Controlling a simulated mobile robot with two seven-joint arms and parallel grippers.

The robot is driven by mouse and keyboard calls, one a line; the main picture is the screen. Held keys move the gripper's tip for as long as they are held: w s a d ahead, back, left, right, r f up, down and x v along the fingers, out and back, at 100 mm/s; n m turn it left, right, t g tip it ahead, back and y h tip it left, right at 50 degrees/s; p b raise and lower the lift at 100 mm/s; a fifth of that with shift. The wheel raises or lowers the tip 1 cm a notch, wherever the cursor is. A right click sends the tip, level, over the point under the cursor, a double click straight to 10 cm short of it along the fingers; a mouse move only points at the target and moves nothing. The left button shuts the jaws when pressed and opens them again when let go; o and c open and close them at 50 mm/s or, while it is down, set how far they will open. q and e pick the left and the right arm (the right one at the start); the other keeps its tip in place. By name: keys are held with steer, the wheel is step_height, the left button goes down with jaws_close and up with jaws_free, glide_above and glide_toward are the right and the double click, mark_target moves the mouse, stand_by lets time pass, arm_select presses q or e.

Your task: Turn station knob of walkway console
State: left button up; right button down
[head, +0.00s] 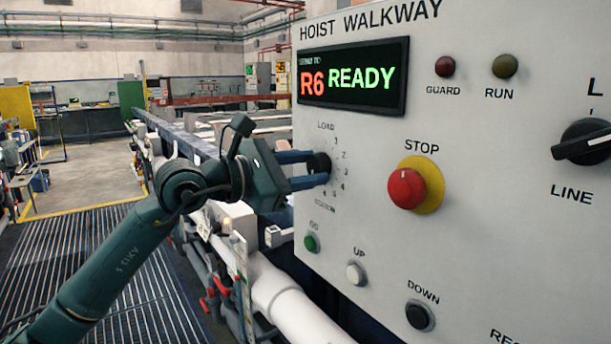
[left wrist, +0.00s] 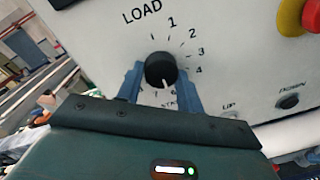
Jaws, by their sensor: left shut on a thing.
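The walkway console (head: 460,250) is a pale panel labelled HOIST WALKWAY. Its black station knob (head: 321,163) sits under the display, with LOAD at the top and numbers around it. My left gripper (head: 318,168) reaches in from the left with its blue fingers on the knob. In the left wrist view the knob (left wrist: 161,68) is between the two fingers (left wrist: 161,85), and its white pointer line faces down toward the gripper body. The mark it points at is partly hidden. The display (head: 353,77) reads R6 READY. My right gripper is not in view.
A red STOP button (head: 407,188) on a yellow ring is right of the knob. Green GO (head: 312,243), white UP (head: 356,273) and black DOWN (head: 420,316) buttons lie below. A LINE switch (head: 583,142) is at far right. Grating floor (head: 70,255) is at left.

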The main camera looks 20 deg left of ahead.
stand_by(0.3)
arm_select(q)
steer(key=o, duration=1)
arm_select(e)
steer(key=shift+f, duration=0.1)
arm_select(q)
steer(key=shift+s+a, duration=0.15)
steer(key=shift+a, duration=0.05)
steer(key=b+v, duration=0.4)
steer(key=v, duration=0.8)
steer(key=shift+s+a, duration=0.2)
steer(key=shift+s, duration=0.1)
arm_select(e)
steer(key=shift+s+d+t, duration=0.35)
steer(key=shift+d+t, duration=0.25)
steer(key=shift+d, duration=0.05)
